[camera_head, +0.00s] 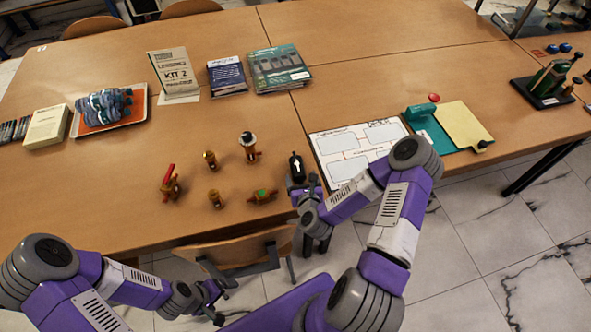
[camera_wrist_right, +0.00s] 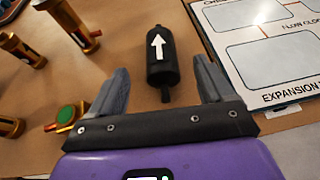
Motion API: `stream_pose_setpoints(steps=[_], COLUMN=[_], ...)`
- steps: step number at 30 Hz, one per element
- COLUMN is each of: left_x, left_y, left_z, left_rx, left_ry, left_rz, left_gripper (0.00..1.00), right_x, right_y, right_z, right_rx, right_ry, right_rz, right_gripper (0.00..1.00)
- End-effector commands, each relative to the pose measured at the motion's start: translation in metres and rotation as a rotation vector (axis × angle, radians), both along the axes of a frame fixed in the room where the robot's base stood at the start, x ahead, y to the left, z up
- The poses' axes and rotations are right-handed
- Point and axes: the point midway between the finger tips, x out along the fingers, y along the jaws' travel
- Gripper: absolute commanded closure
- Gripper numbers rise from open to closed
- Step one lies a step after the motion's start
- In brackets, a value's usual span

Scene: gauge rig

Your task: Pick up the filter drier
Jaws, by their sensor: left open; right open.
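The filter drier (camera_head: 297,168) is a black cylinder with a white arrow and thin end stubs. In the head view my right gripper (camera_head: 310,190) is just in front of the drier. My left gripper (camera_head: 215,300) is open and empty, low in front of the table by the chair.
Several brass fittings, including a green-capped valve (camera_head: 262,196) and a red-handled valve (camera_head: 170,183), stand left of the drier. The diagram sheet (camera_head: 335,140) lies to the right. A chair (camera_head: 240,250) stands at the table's front edge. Books and a tray (camera_head: 136,112) are farther back.

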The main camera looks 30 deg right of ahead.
Motion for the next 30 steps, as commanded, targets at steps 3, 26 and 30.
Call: stream_pose_setpoints(steps=[3, 26, 30], left_x=[0.0, 0.0, 0.0], left_y=[0.0, 0.0, 0.0], left_z=[-0.001, -0.009, -0.009], left_rx=[0.0, 0.0, 0.0], left_ry=[0.001, 0.0, 0.0], left_rz=[0.0, 0.0, 0.0], left_gripper=[0.0, 0.0, 0.0], right_x=[0.012, 0.061, 0.061], right_y=[-0.004, -0.02, -0.02], right_z=[-0.004, -0.024, -0.024], right_rx=[-0.002, 0.0, 0.0], right_ry=[-0.002, 0.001, 0.001], right_rz=[0.0, 0.001, 0.001], right_gripper=[0.19, 0.27, 0.48])
